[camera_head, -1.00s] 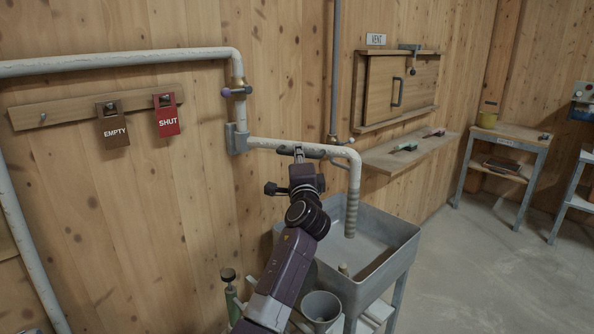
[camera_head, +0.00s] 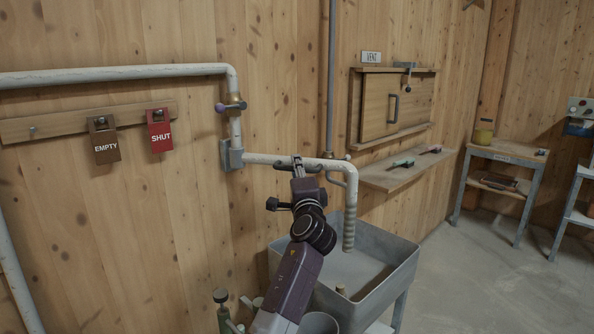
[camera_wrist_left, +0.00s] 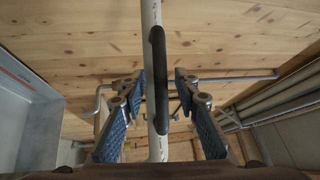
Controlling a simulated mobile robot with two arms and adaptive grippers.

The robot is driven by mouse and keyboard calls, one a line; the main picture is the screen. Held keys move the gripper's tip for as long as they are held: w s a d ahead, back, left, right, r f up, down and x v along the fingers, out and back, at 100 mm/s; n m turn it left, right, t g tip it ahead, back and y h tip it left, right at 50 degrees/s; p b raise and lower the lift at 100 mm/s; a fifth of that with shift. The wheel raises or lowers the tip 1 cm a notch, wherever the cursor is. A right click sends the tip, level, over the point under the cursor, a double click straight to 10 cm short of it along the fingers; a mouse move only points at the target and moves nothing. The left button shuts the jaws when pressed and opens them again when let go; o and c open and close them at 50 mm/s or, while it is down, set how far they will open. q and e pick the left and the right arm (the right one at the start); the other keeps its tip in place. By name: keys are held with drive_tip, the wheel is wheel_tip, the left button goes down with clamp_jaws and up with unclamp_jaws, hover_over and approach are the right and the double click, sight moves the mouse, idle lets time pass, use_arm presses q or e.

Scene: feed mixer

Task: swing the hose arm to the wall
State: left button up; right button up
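The hose arm (camera_head: 262,158) is a pale pipe that runs right from a grey wall bracket (camera_head: 231,154). Its ribbed hose end (camera_head: 349,231) hangs down over the grey basin. A dark handle bar (camera_head: 312,169) runs along the pipe; it also shows in the left wrist view (camera_wrist_left: 158,72). My left gripper (camera_head: 297,161) is at this bar, beneath the pipe. In the left wrist view its blue-padded fingers (camera_wrist_left: 159,88) stand apart on either side of the bar, with a gap visible. My right gripper is not in view.
The grey basin (camera_head: 405,268) stands below the hose end. A valve (camera_head: 232,106) sits on the pipe above the bracket. EMPTY (camera_head: 105,147) and SHUT (camera_head: 160,138) tags hang at left. A wall shelf (camera_head: 390,180) lies right of the arm.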

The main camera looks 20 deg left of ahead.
use_arm(q)
drive_tip(key=shift+s, duration=0.1)
drive_tip(key=v, duration=1.1)
drive_tip(key=shift+s+d, duration=0.2)
drive_tip(key=shift+s, duration=0.15)
drive_tip(key=shift+c, duration=0.7)
